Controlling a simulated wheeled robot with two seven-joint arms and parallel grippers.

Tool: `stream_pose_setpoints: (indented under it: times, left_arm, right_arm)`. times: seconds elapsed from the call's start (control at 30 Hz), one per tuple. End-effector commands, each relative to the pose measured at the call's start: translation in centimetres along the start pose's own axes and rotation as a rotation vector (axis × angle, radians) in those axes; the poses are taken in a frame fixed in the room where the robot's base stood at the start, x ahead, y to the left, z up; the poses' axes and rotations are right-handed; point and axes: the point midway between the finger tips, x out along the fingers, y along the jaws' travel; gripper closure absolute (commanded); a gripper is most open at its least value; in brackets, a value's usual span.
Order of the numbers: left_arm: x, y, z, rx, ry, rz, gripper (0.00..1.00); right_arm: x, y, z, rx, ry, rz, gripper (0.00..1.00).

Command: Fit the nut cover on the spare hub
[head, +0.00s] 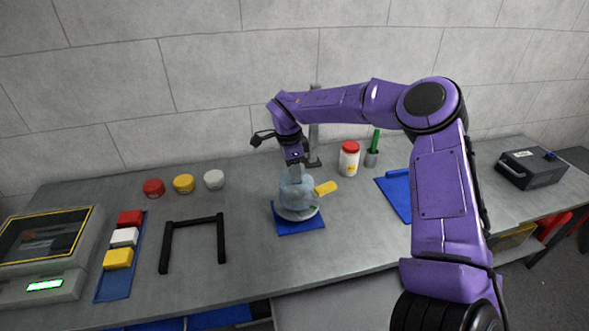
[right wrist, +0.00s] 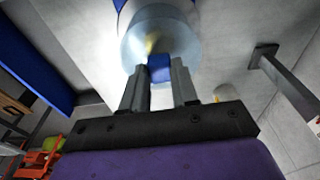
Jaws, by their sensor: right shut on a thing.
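A pale-blue translucent dome-shaped cover (head: 297,193), which I take for the nut cover, is over a whitish round base, likely the spare hub (head: 298,214). A yellow tab (head: 326,188) sticks out at its right. My right gripper (head: 295,168) points down onto the cover's top. In the right wrist view, my right gripper (right wrist: 159,82) is shut on a small blue block at the cover (right wrist: 158,40). I cannot tell whether the cover is fully seated; the contact is hidden. My left gripper is out of view.
The hub stands on a blue mat (head: 300,229). A red-lidded white jar (head: 349,159) and a cup with a green tool (head: 372,157) are behind right. A black frame (head: 193,222) and a blue tray (head: 112,286) lie left. Red, yellow and white caps sit at the back.

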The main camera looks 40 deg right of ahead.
Motion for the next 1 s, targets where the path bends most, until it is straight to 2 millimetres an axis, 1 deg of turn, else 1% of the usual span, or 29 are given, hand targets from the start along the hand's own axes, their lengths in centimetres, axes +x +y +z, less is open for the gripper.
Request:
stream_pose_setpoints:
  times: [0.03, 0.37, 0.97, 1.0]
  left_arm:
    - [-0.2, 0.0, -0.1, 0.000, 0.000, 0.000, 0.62]
    - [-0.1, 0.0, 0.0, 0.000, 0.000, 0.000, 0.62]
    - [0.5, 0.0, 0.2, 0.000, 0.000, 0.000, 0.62]
    - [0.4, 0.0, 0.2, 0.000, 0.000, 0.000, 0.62]
  right_arm:
    - [-0.1, 0.0, 0.0, 0.000, 0.000, 0.000, 1.00]
    - [0.1, 0.0, 0.0, 0.000, 0.001, 0.000, 1.00]
    - [1.3, 0.0, 0.1, 0.000, 0.001, 0.001, 1.00]
    - [1.2, 0.0, 0.1, 0.000, 0.001, 0.000, 0.61]
